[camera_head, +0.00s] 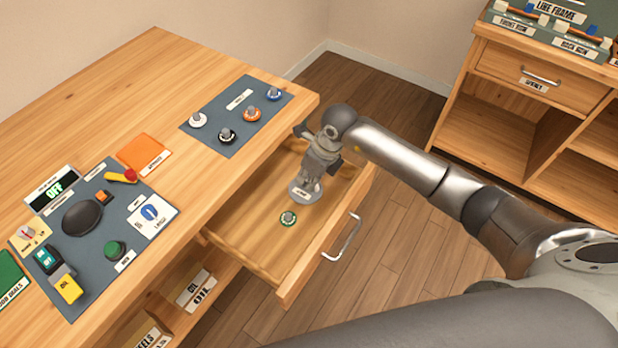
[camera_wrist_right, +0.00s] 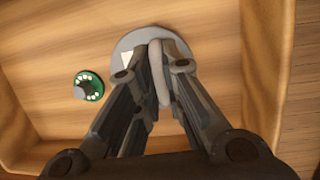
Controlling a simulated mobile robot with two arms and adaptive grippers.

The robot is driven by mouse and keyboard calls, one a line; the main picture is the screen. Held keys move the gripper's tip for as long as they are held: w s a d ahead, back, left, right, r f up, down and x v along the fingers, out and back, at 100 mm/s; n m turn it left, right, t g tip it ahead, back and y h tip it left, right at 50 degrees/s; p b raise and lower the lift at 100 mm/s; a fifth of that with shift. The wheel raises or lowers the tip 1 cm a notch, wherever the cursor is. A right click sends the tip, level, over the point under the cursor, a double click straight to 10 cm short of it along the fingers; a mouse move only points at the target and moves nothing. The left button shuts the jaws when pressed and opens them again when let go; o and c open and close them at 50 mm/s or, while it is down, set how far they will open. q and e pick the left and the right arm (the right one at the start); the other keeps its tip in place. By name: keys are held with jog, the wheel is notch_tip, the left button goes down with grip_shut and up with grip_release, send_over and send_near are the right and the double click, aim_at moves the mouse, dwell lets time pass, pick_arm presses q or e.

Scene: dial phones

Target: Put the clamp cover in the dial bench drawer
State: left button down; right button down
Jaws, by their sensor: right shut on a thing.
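The clamp cover (camera_head: 302,194) is a grey round disc with a small label and an upright grip. It is inside the open drawer (camera_head: 253,252) of the bench, at or just above the drawer floor; I cannot tell if it touches. My right gripper (camera_head: 312,182) points down into the drawer and is shut on the cover's grip. In the right wrist view the grey cover (camera_wrist_right: 130,42) shows behind the fingers, with its grip (camera_wrist_right: 160,75) between the fingertips (camera_wrist_right: 160,60). My left gripper is not in view.
A small green-rimmed dial (camera_head: 288,218) lies in the drawer beside the cover. The drawer handle (camera_head: 342,238) is at its front. A mat with several dials (camera_head: 237,115) and a control panel (camera_head: 95,235) are on the benchtop. Another bench (camera_head: 540,90) stands at right.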

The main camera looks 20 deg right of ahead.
jog(key=shift+f, duration=0.2)
jog(key=c, duration=1.5)
grip_release()
jog(key=shift+c, duration=0.2)
jog(key=shift+r, duration=0.1)
jog(key=shift+r, duration=0.2)
jog(key=v, duration=1.2)
jog(key=shift+f, duration=0.1)
